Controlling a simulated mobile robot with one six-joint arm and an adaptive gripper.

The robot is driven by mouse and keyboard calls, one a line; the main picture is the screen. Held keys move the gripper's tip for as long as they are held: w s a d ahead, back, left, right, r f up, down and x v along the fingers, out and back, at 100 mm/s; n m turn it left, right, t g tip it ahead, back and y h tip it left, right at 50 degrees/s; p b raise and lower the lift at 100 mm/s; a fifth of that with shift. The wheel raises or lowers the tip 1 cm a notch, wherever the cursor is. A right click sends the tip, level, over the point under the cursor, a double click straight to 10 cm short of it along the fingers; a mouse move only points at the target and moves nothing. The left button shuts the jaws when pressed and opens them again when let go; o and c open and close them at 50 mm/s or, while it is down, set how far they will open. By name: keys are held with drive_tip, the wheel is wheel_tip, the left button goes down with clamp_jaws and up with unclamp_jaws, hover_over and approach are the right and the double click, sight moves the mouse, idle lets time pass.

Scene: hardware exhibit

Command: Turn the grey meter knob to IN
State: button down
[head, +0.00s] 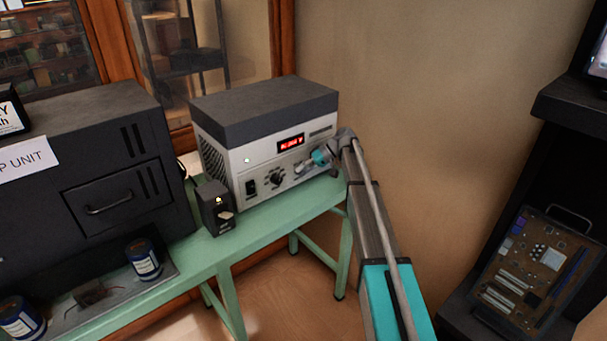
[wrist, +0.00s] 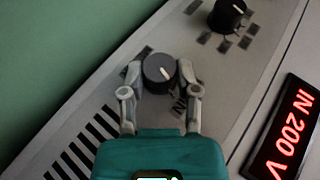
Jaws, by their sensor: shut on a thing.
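The grey meter knob (wrist: 157,72) is on the front panel of the meter unit (head: 236,160). It is round and dark grey, with a white pointer line slanting toward the lower right in the wrist view. My gripper (wrist: 161,67) has one finger on each side of the knob and is shut on it. In the head view my gripper (head: 304,167) is at the right part of the panel and hides the knob. The red display (head: 291,143) reads "IN 200 V" in the wrist view (wrist: 290,125).
A black knob (wrist: 227,14) with a white pointer sits beside the grey one on the panel. A dark cabinet (head: 125,165) is further left.

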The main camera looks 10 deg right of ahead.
idle(0.3)
drive_tip(key=shift+c, duration=1.7)
unclamp_jaws()
drive_tip(key=shift+r+p, duration=0.1)
drive_tip(key=shift+p, duration=0.3)
